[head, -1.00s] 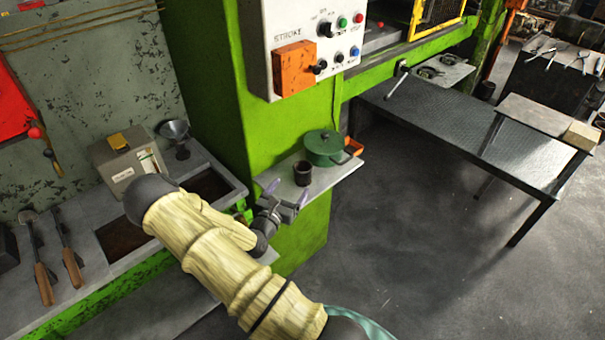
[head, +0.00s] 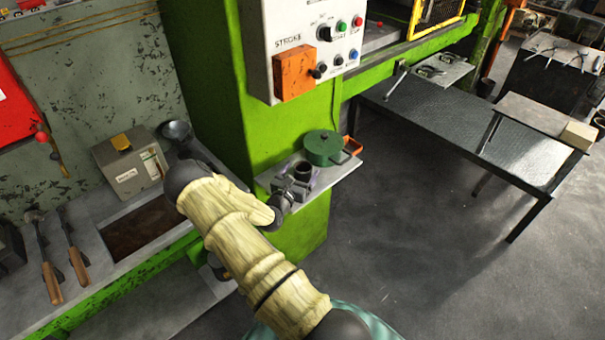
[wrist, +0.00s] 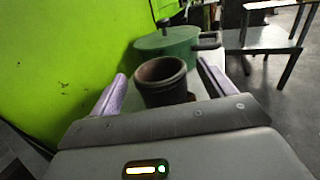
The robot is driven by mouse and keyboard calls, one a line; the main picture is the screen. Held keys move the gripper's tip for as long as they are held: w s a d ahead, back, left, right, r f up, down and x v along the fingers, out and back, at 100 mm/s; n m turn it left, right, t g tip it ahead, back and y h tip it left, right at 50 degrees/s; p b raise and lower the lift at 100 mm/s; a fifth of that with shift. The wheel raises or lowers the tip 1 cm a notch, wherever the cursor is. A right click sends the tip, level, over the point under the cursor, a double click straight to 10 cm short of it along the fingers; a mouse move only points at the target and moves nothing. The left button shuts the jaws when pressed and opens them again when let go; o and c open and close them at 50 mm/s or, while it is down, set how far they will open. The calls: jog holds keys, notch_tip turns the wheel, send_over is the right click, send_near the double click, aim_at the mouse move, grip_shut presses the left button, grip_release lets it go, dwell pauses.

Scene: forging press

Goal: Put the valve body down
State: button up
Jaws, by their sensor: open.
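A dark, open-topped cylinder (head: 303,171) stands upright on the small grey shelf (head: 335,174) on the green press column. It looks like a cup, and I cannot tell for sure that it is the valve body. My gripper (head: 291,182) is open at the shelf, just in front of the cylinder. In the wrist view, the purple fingers of my gripper (wrist: 161,72) stand apart on either side of the cylinder (wrist: 161,82), with a gap visible on both sides. The lower part of the cylinder is hidden behind the gripper body.
A green lidded pot (head: 323,148) stands close behind the cylinder, with an orange tray (head: 352,146) beside it. The control box (head: 310,40) hangs above the shelf. A bench (head: 95,240) with a grey box (head: 128,162) is at left.

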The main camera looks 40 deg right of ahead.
jog(key=shift+x, duration=1.05)
jog(key=c, duration=1.3)
jog(key=shift+r, duration=0.1)
jog(key=shift+c, duration=0.2)
jog(key=shift+r, duration=0.45)
jog(key=c, duration=0.4)
notch_tip(320, 180, up, 9)
jog(key=shift+b, duration=0.9)
